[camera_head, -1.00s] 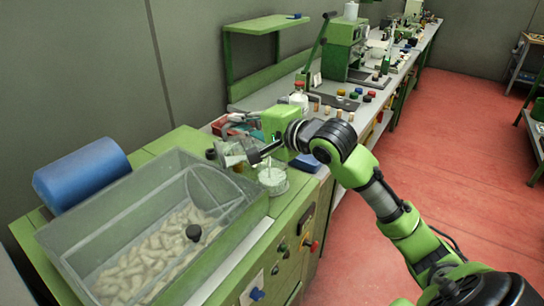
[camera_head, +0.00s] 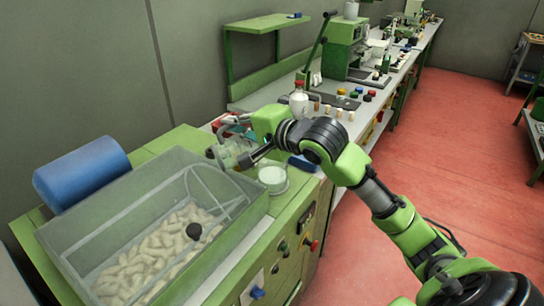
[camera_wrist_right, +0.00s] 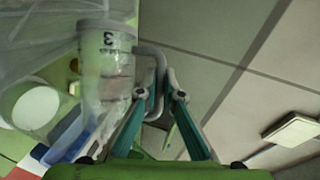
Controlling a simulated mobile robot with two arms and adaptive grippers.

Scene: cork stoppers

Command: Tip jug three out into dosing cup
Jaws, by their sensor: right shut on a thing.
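Jug three (camera_wrist_right: 104,65) is a clear vessel marked with a 3 in the right wrist view. It also shows in the head view as a clear jug (camera_head: 230,153), beside and above the dosing cup. My right gripper (camera_wrist_right: 160,95) is shut on the jug's handle; in the head view the gripper (camera_head: 248,160) is partly hidden by its own wrist. The dosing cup (camera_head: 272,180) is a clear round cup with white contents, standing on the green machine top. It also shows in the wrist view (camera_wrist_right: 35,108). The jug's exact tilt is hard to tell. My left gripper is not in view.
A clear bin of corks (camera_head: 150,245) fills the near left, with a blue cylinder (camera_head: 82,175) behind it. A white bottle with a red cap (camera_head: 298,102) and several coloured stoppers stand on the bench beyond. A blue item (camera_head: 304,163) lies right of the cup.

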